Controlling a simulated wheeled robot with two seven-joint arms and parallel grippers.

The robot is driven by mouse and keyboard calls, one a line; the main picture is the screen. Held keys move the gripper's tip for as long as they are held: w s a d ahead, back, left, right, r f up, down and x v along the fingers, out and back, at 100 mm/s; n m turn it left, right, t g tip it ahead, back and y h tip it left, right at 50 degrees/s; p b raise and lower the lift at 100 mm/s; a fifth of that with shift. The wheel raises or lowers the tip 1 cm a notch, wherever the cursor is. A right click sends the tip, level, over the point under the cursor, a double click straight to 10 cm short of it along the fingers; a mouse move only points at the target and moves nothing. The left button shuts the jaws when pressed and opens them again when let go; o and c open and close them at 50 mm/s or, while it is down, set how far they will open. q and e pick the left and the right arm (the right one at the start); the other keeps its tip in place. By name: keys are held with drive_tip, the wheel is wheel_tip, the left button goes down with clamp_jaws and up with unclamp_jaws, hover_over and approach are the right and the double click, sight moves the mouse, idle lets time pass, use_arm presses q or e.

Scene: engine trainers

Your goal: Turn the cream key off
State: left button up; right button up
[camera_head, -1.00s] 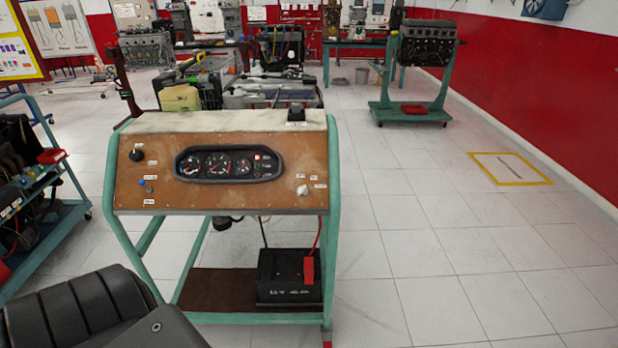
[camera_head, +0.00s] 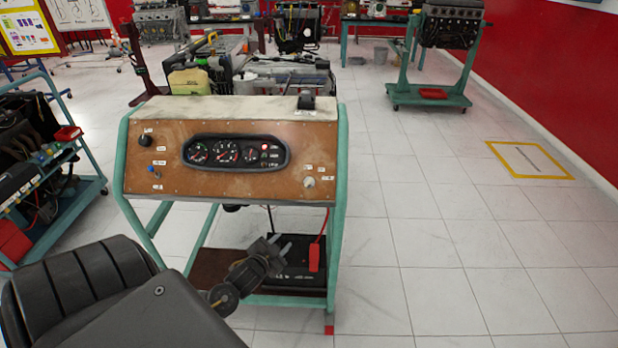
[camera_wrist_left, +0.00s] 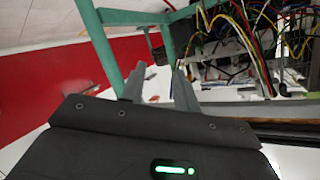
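The cream key (camera_head: 309,182) is a small pale knob on the lower right of the brown panel (camera_head: 225,186), on the teal-framed engine console. Its turned position is too small to read. My left gripper (camera_head: 280,241) is in front of the console, below the panel and the key, and apart from both. Its two grey fingers point up and to the right, spread with a gap between them. The wrist view also shows the open, empty left gripper (camera_wrist_left: 159,84). The key cannot be made out there. My right gripper is not in view.
A black battery (camera_head: 302,254) with a red clamp (camera_head: 314,257) sits on the console's lower shelf behind the left gripper. A black dial cluster (camera_head: 236,152) and a blue knob (camera_head: 153,169) are on the panel.

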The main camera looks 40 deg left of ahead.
sight(309, 184)
use_arm(q)
wheel_tip(309, 184, up, 17)
drive_tip(key=w+d+t, duration=0.2)
drive_tip(key=t, duration=0.2)
drive_tip(key=shift+m+h, duration=0.3)
drive_tip(key=w, duration=0.3)
drive_tip(key=w+a+p, duration=0.1)
drive_tip(key=w, duration=0.3)
drive_tip(key=w+p, duration=0.1)
drive_tip(key=w, duration=0.3)
drive_tip(key=shift+w+a+r, duration=0.1)
drive_tip(key=shift+a, duration=0.05)
clamp_jaws()
